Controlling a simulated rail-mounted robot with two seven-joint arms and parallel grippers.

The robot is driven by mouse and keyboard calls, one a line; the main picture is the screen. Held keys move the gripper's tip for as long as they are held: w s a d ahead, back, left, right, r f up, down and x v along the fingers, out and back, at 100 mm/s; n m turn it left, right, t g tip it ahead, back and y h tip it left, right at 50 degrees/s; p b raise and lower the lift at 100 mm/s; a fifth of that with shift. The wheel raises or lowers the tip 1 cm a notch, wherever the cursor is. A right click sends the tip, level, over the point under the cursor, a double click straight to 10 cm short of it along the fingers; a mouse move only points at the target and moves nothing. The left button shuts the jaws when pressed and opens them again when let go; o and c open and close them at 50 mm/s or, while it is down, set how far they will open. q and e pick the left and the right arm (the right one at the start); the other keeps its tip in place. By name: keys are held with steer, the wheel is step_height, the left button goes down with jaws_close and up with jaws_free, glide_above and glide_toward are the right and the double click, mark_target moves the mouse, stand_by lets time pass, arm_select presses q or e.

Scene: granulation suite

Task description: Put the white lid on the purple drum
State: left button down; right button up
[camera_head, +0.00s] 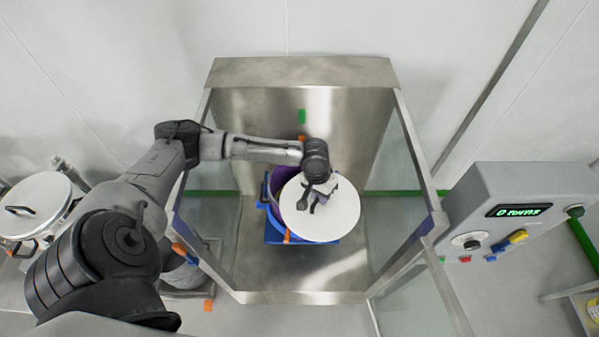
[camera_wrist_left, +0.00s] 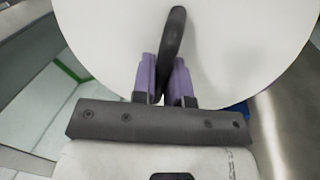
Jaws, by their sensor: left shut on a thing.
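The white lid (camera_head: 322,222) is a round disc with a dark handle. My left gripper (camera_head: 318,198) is shut on that handle, and the dark handle (camera_wrist_left: 174,45) stands between the purple-padded fingers (camera_wrist_left: 163,82) in the left wrist view. The lid (camera_wrist_left: 225,40) fills the top of that view. The purple drum (camera_head: 277,181) is beneath the lid in the head view, in a blue holder (camera_head: 273,236). The lid covers much of the drum and is offset to the right, leaving the drum's left rim showing. Whether lid and drum touch, I cannot tell. My right gripper is not seen.
A steel and glass enclosure (camera_head: 305,72) surrounds the drum, with its glass door (camera_head: 425,290) swung out at the front right. A control panel (camera_head: 520,210) stands to the right. A steel vessel with a lid (camera_head: 32,207) is at the left.

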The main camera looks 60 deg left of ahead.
arm_select(q)
steer(key=w+a+f+n+b, duration=0.1)
steer(key=a+f+b, duration=0.3)
steer(key=a, duration=0.4)
steer(key=w+a+f+n+b, duration=0.1)
steer(key=a+f+n+b, duration=0.2)
steer(key=a+f+b, duration=0.2)
steer(key=shift+w+a+t+b, duration=0.4)
steer(key=shift+a+b, duration=0.15)
steer(key=shift+a, duration=0.85)
steer(key=shift+p, duration=0.5)
steer(key=shift+f, duration=0.1)
steer(key=shift+f, duration=0.15)
steer(key=shift+f, duration=0.35)
steer(key=shift+f, duration=0.5)
steer(key=c, duration=1.1)
jaws_free()
